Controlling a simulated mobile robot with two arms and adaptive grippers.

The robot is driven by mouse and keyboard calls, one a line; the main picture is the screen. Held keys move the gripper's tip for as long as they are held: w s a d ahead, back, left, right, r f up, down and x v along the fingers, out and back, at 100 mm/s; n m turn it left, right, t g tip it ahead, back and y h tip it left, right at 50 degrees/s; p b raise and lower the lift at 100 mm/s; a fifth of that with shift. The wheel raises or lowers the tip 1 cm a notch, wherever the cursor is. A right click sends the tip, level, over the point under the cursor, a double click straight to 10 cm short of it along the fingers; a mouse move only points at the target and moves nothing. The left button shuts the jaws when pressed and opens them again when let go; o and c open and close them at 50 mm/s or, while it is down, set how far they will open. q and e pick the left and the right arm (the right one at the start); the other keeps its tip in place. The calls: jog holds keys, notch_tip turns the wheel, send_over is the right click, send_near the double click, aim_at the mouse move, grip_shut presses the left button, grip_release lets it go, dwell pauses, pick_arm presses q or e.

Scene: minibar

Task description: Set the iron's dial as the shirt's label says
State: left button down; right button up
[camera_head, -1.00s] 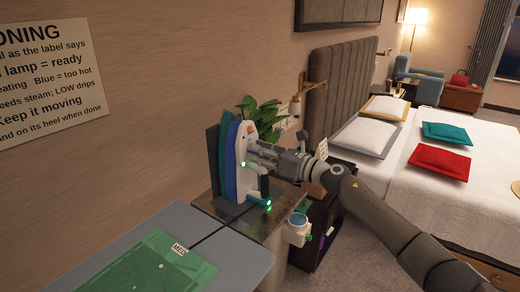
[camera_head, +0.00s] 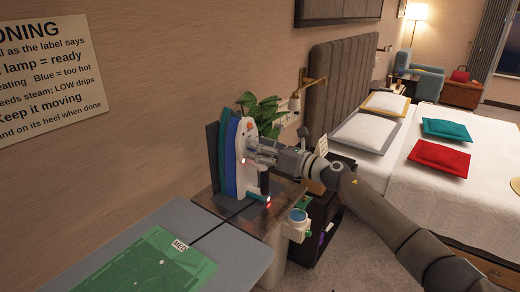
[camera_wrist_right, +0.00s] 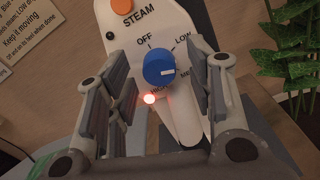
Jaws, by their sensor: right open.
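The white iron (camera_head: 249,143) stands upright on its heel on a wooden-topped stand. A small lamp (camera_wrist_right: 149,99) below the dial glows red. My right gripper (camera_wrist_right: 152,85) is open, with its fingers either side of the dial and apart from it. The green shirt (camera_head: 150,262) lies on the ironing board, its label (camera_head: 181,245) reading MED. My left gripper is out of view.
The grey ironing board (camera_head: 237,252) is at the front left. A plant (camera_head: 264,110) stands behind the iron, and a white cup-like holder (camera_head: 297,226) is at the stand's right. A wall sign (camera_head: 45,80) carries ironing instructions. The bed (camera_head: 440,195) is to the right.

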jog(key=v, duration=1.2)
